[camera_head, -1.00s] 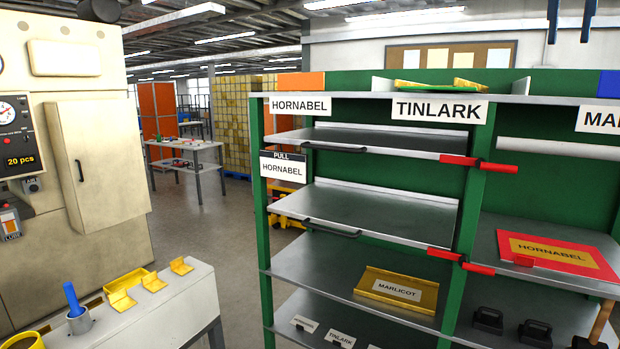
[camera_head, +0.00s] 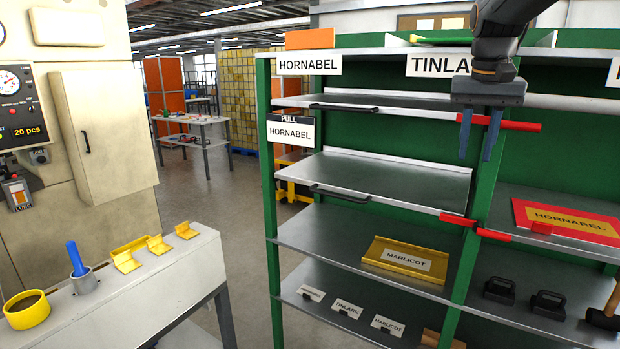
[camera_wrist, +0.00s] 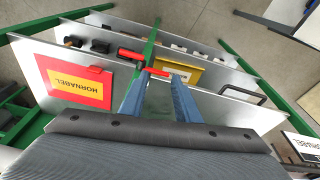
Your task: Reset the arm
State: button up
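My gripper (camera_head: 476,156) hangs in front of the green rack (camera_head: 487,195) at the upper right of the head view. Its two blue fingers point down and stand apart with nothing between them. They are close to a rack post with red handles (camera_head: 512,124); whether they touch it I cannot tell. In the wrist view my gripper (camera_wrist: 160,78) also shows open and empty, with the rack shelves beyond its fingertips.
A yellow MARLICOT tray (camera_head: 440,262) and a red HORNABEL panel (camera_head: 568,221) lie on the rack shelves. Black handled blocks (camera_head: 547,303) sit at the lower right. A bench (camera_head: 190,262) with yellow parts stands left. Floor shows between bench and rack.

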jog(key=s+a+f+n+b, duration=0.1)
jog(key=s+a+f, duration=0.15)
jog(key=f, duration=0.45)
jog(key=s+a+f+n+b, duration=0.1)
jog(key=s+a+f, duration=0.1)
jog(key=a+f, duration=0.35)
jog(key=s+a+f+n+b, duration=0.1)
jog(key=s+a+f, duration=0.15)
jog(key=f, duration=0.65)
jog(key=s+a+f+b, duration=0.1)
jog(key=s+a+f, duration=0.1)
jog(key=s+f, duration=0.4)
jog(key=s+a+f+n+y+b, duration=0.1)
jog(key=s+a+f, duration=0.2)
jog(key=s+f, duration=0.3)
jog(key=shift+s+a+f+n+g, duration=0.3)
jog(key=shift+s+f, duration=0.05)
jog(key=shift+f, duration=0.6)
